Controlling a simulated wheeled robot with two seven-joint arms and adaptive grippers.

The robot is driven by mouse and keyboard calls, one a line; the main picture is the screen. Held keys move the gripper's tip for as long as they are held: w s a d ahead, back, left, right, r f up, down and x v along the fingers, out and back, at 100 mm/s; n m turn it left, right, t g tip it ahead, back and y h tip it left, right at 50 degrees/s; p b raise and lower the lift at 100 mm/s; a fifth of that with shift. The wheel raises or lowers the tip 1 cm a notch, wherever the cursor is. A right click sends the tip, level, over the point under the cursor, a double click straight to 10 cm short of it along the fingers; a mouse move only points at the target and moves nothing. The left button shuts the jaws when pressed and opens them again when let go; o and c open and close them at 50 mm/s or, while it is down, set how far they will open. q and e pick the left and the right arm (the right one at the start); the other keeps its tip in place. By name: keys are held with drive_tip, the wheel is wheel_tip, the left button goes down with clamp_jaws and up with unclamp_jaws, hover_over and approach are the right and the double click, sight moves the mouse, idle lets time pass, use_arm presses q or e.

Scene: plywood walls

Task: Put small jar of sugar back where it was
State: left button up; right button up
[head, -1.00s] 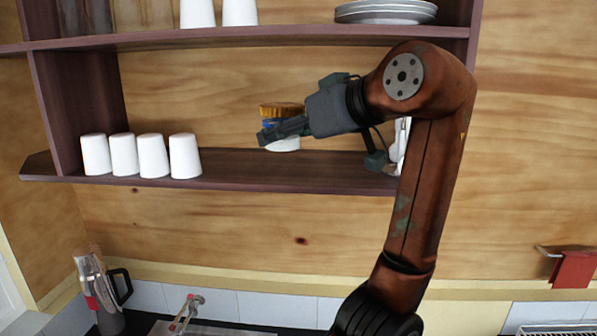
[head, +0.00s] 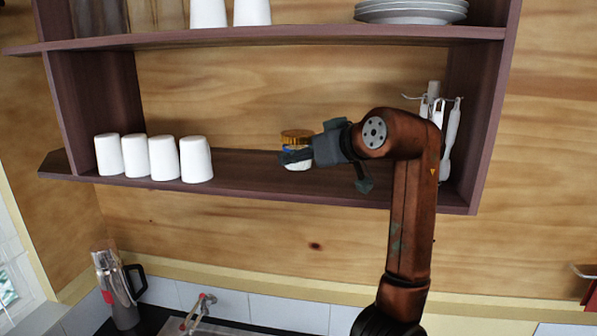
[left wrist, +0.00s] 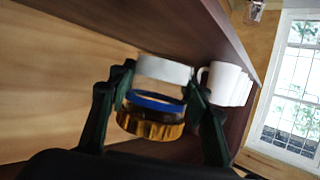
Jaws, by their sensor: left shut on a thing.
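The small jar of sugar (head: 297,135) has a gold-brown lid, a blue band and a white lower part. My left gripper (head: 295,156) is shut around it at the middle shelf, right of the white cups. The jar looks upright, low over the shelf board (head: 255,180); I cannot tell whether its base touches. In the left wrist view the jar (left wrist: 150,122) sits between the two fingers (left wrist: 158,105), lid towards the bottom of the picture. The fingers hide part of its body. My right gripper is not in view.
Several white cups (head: 196,160) stand on the shelf to the left. Utensils (head: 450,140) hang at the right end, behind my arm. An upper shelf (head: 300,36) holds cups and plates (head: 411,12). The board between cups and jar is clear.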

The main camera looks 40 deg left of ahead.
sight(298, 186)
use_arm(q)
drive_tip(key=shift+w+a+f, duration=0.25)
drive_tip(key=shift+a+f, duration=0.15)
drive_tip(key=shift+f, duration=0.1)
drive_tip(key=f, duration=0.2)
drive_tip(key=f+p, duration=0.1)
drive_tip(key=shift+w+a+f, duration=0.15)
drive_tip(key=shift+w+a, duration=0.05)
drive_tip(key=shift+a, duration=0.05)
drive_tip(key=shift+f, duration=0.25)
drive_tip(key=shift+s, duration=0.1)
drive_tip(key=shift+f, duration=0.15)
drive_tip(key=o, duration=1.3)
drive_tip(key=shift+c, duration=0.2)
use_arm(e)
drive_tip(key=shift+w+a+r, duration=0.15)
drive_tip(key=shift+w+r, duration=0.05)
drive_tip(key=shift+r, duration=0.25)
